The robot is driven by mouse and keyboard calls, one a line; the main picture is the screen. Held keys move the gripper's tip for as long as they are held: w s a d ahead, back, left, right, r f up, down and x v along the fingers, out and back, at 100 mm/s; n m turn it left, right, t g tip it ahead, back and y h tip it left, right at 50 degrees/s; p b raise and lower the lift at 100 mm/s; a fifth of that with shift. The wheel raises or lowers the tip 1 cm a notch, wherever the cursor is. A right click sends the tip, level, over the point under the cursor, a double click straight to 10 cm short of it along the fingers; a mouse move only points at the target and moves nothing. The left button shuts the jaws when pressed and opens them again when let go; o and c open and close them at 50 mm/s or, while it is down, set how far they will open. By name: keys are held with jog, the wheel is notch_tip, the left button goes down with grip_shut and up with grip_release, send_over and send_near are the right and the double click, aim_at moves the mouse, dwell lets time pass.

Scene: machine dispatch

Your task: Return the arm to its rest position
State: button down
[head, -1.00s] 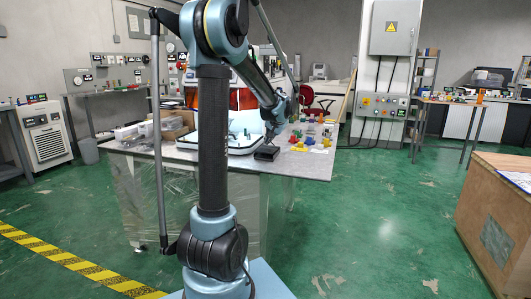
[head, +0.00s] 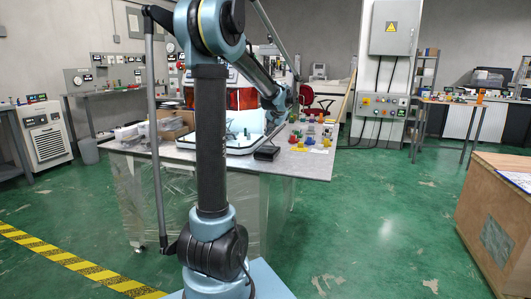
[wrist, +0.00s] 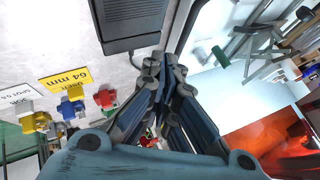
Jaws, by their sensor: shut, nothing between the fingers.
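My gripper (wrist: 165,68) is shut and empty in the wrist view, with its fingertips together. It points down over the grey tabletop (wrist: 30,50), beside a black box (wrist: 130,22). In the head view my arm reaches forward over the table, and its wrist end is above the black box (head: 266,153). The gripper's fingers are too small there to make out clearly.
Several coloured parts (head: 310,140) stand on the table's right side, near a yellow "64 mm" card (wrist: 65,79). A wooden crate (head: 490,225) stands at right; green floor between is clear.

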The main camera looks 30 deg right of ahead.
dwell(0.3)
jog(key=s+a+f+n+g+y, duration=0.1)
jog(key=s+a+f+n, duration=0.3)
jog(key=a, duration=1.2)
jog(key=s+a+n+g+y, duration=0.15)
jog(key=s+a, duration=0.35)
jog(key=a, duration=1.2)
jog(key=s+a+f+n+g, duration=0.1)
jog(key=s+a+f+n, duration=0.1)
jog(key=s+a+f, duration=0.2)
jog(key=s+a+f+n+g, duration=0.1)
jog(key=s+a+f, duration=0.4)
jog(key=s, duration=0.5)
jog(key=s+a+f+n+g+h, duration=0.1)
jog(key=s+a+f+n, duration=0.2)
jog(key=s, duration=0.5)
jog(key=shift+a+f+n, duration=0.35)
jog(key=shift+a+f, duration=0.4)
jog(key=shift+a, duration=0.1)
